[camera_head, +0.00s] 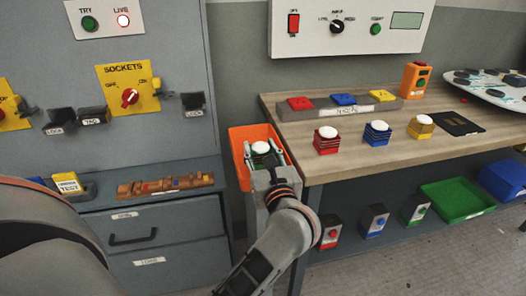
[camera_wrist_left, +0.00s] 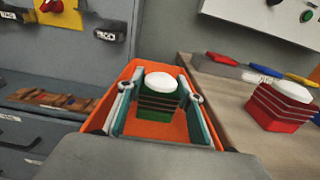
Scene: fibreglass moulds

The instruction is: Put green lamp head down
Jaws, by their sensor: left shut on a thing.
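The green lamp head (camera_wrist_left: 158,130) has a white dome on top and dark ribbed sides. My left gripper (camera_head: 264,160) is shut on it, with one finger on each side, as the left wrist view (camera_wrist_left: 158,104) shows. In the head view the lamp head (camera_head: 260,148) shows mostly as its white dome. It is upright within the outline of an orange bin (camera_head: 240,141), which also shows around it in the left wrist view (camera_wrist_left: 131,70). I cannot tell whether its underside touches the bin floor. My right gripper is out of view.
On the wooden bench (camera_head: 353,153) right of the bin stand red (camera_head: 327,142), blue (camera_head: 377,136) and yellow (camera_head: 421,128) lamp heads. A grey cabinet with drawers (camera_head: 165,238) stands to the left. A green tray (camera_head: 457,199) is on the lower shelf.

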